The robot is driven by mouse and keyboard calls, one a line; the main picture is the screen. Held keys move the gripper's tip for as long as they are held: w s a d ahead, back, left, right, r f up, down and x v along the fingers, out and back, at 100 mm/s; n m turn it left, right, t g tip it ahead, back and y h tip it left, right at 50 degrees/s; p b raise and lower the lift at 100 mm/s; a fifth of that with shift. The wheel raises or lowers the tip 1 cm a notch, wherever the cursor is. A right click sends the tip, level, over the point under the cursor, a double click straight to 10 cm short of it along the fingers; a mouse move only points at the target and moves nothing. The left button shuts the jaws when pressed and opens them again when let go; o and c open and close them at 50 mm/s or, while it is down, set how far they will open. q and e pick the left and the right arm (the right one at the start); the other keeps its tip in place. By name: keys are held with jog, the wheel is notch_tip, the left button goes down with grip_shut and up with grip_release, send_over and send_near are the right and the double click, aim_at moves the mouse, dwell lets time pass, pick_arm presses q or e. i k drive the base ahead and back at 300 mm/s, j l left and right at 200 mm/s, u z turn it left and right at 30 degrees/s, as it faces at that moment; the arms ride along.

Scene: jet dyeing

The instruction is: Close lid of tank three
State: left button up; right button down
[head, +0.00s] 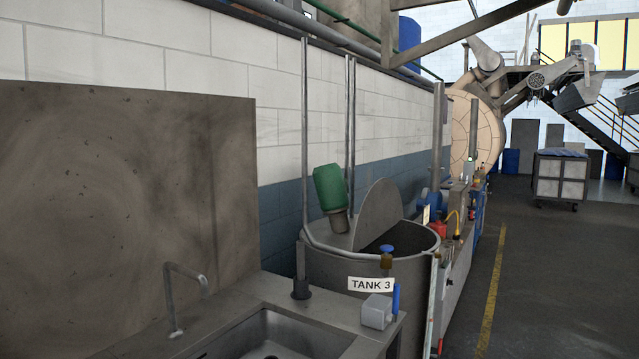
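Tank three (335,268) is a round grey metal vat, marked by a white "TANK 3" label (371,284). Its lid (380,208) is a grey half-round plate standing raised and tilted above the rim. The right part of the tank's top is open, with a dark inside. A green motor-like unit (329,187) sits at the back left of the tank top, beside the lid. Neither of my grippers is in view.
A sink (270,338) with a bent tap (187,285) is in front of the tank. Open floor (540,275) lies right of a yellow line (493,290). A cart (560,180) stands farther back.

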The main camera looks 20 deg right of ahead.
aim_at(381, 209)
jog(key=i+l+u, duration=0.15)
jog(key=l+u, duration=0.15)
jog(key=i+l+u, duration=0.1)
jog(key=l+u, duration=0.2)
jog(key=l, duration=0.15)
jog(key=i+l+u, duration=0.1)
jog(key=l+u, duration=0.2)
jog(key=l, duration=0.15)
jog(key=l+u, duration=0.35)
jog(key=l, duration=3.2)
